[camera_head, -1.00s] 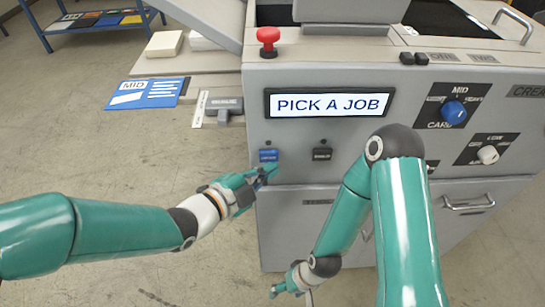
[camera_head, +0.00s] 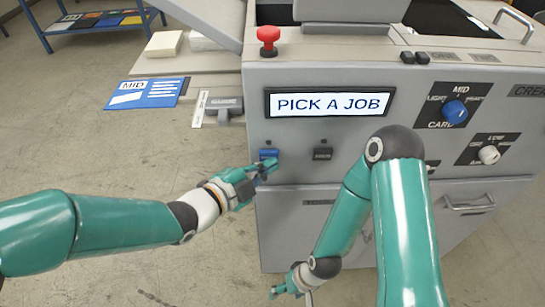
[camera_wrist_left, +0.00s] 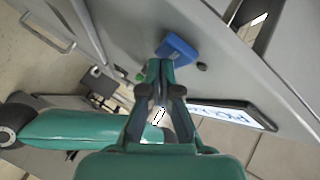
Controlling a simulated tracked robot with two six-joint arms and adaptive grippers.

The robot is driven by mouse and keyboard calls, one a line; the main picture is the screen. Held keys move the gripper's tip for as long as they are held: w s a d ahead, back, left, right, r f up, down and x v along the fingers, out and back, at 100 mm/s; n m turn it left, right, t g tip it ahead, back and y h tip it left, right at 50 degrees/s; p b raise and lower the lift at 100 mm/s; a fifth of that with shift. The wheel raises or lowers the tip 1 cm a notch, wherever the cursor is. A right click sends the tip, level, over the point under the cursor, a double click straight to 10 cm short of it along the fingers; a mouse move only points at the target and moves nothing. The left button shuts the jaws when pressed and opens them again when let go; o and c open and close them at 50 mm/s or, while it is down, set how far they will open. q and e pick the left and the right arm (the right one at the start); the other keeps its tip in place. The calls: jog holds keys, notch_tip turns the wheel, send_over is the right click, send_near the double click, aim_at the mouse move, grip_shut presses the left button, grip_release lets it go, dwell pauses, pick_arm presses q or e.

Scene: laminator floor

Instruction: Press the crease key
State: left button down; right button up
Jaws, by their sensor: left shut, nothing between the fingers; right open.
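A blue key (camera_head: 268,153) sits on the machine's grey front panel, below and left of the display; its label is too covered to read. A dark key (camera_head: 322,154) is to its right. The display (camera_head: 329,103) reads "PICK A JOB". My left gripper (camera_head: 267,168) is shut and empty, its tips at the lower edge of the blue key. In the left wrist view the shut fingertips (camera_wrist_left: 160,66) are just below the blue key (camera_wrist_left: 177,48); whether they touch it I cannot tell. My right gripper (camera_head: 287,289) is open and low in front of the machine.
A red mushroom button (camera_head: 268,40) stands on the machine's top edge. A blue dial (camera_head: 454,111) and a white dial (camera_head: 488,154) are at the right. My right arm crosses the panel's middle.

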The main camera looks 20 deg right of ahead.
pick_arm(q)
jog(key=shift+w, duration=0.3)
jog(key=shift+s, duration=0.1)
dwell(0.3)
jog(key=shift+s+a+b, duration=0.15)
jog(key=shift+s+b, duration=0.5)
jog(key=shift+b, duration=0.1)
jog(key=s+a+b, duration=0.1)
jog(key=s+b, duration=0.2)
jog(key=s, duration=0.2)
jog(key=shift+s+a, duration=0.35)
jog(key=shift+s, duration=0.05)
